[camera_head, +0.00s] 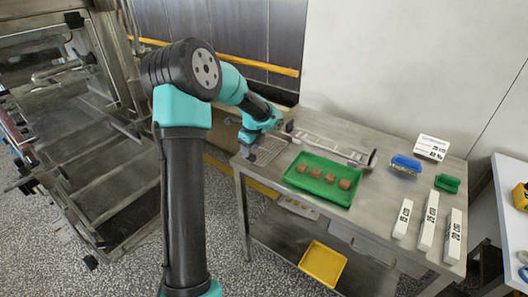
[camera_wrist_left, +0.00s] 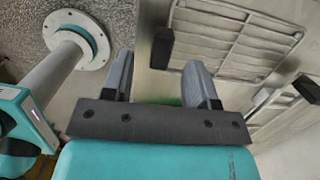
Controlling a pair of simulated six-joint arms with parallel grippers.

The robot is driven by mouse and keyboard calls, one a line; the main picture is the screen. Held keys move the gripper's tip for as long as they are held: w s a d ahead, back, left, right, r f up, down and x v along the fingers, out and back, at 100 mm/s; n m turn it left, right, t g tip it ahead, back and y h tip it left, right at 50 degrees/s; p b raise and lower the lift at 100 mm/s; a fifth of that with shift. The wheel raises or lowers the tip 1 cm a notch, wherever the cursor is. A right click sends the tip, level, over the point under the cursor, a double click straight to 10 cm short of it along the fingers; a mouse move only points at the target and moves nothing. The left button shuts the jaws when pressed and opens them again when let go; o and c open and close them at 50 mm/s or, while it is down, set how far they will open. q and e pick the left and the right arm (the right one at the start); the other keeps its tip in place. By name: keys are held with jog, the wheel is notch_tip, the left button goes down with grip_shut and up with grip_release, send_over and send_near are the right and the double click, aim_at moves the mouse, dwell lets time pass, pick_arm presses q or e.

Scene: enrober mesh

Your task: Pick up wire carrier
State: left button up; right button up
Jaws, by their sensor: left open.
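The wire carrier (camera_head: 270,152), a flat metal grid, lies at the left end of the steel table. In the left wrist view the grid (camera_wrist_left: 235,38) spans the upper right, with a dark block (camera_wrist_left: 162,48) at its left side. My left gripper (camera_head: 250,148) is at the carrier's left edge in the head view and partly hides it. In the left wrist view its two grey fingers (camera_wrist_left: 160,75) are apart with nothing between them. I cannot tell whether they touch the carrier. My right gripper is not in view.
A green tray (camera_head: 325,199) with several brown pieces sits right of the carrier. A long metal frame (camera_head: 330,144) lies behind it. A yellow bin (camera_head: 323,263) is below.

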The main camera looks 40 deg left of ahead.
aim_at(251, 157)
pick_arm(q)
jog(key=f, duration=0.5)
jog(key=shift+w+a, duration=0.1)
jog(key=shift+a, duration=0.1)
jog(key=shift+c, duration=0.5)
grip_shut()
